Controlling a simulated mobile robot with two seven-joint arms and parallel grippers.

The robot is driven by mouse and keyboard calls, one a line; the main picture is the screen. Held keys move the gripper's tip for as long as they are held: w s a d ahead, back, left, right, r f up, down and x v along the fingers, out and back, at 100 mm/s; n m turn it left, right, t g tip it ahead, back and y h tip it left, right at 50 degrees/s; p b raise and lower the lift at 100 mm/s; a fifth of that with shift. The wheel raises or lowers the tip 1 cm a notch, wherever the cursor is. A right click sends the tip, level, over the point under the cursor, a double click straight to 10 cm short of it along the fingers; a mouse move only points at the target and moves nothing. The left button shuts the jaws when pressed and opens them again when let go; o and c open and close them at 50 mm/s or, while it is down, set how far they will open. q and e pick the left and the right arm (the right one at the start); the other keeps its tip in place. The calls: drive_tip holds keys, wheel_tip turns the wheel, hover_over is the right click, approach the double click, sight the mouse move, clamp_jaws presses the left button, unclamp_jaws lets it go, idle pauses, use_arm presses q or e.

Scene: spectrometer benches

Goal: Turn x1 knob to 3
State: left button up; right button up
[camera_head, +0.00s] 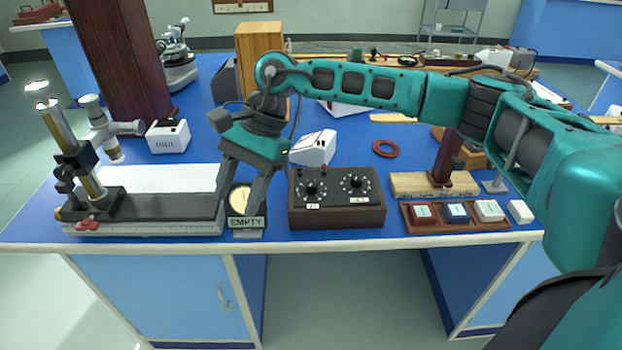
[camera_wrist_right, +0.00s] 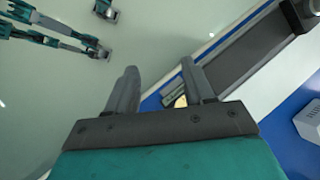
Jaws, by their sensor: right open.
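A dark box (camera_head: 336,214) with two black dial knobs stands near the front edge of the bench in the head view. The left knob (camera_head: 313,190) and the right knob (camera_head: 354,184) are on its top panel. Small white labels lie below the knobs; I cannot read the labels or settings for sure. My right gripper (camera_head: 240,207) is open and empty, pointing down left of the box, in front of a round meter (camera_head: 240,198) with an EMPTY sign. Its spread fingers also show in the right wrist view (camera_wrist_right: 158,70). My left gripper is out of view.
A spectrometer bench rail (camera_head: 165,207) with a brass post (camera_head: 75,150) stands at left. A tray of blocks (camera_head: 465,224) and a wooden stand (camera_head: 410,186) are right of the box. A white device (camera_head: 315,148) and a red ring (camera_head: 385,148) lie behind it.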

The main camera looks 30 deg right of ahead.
sight(312, 183)
drive_tip(key=w+d+r+n+t+h, duration=0.1)
drive_tip(key=w+d+r+h, duration=0.15)
drive_tip(key=d, duration=0.55)
drive_tip(key=w+d+r+n+h, duration=0.1)
drive_tip(key=d+r+h, duration=0.25)
drive_tip(key=d, duration=0.45)
drive_tip(key=f, duration=1.3)
drive_tip(key=shift+s+b, duration=0.2)
drive_tip(key=shift+b, duration=0.15)
clamp_jaws()
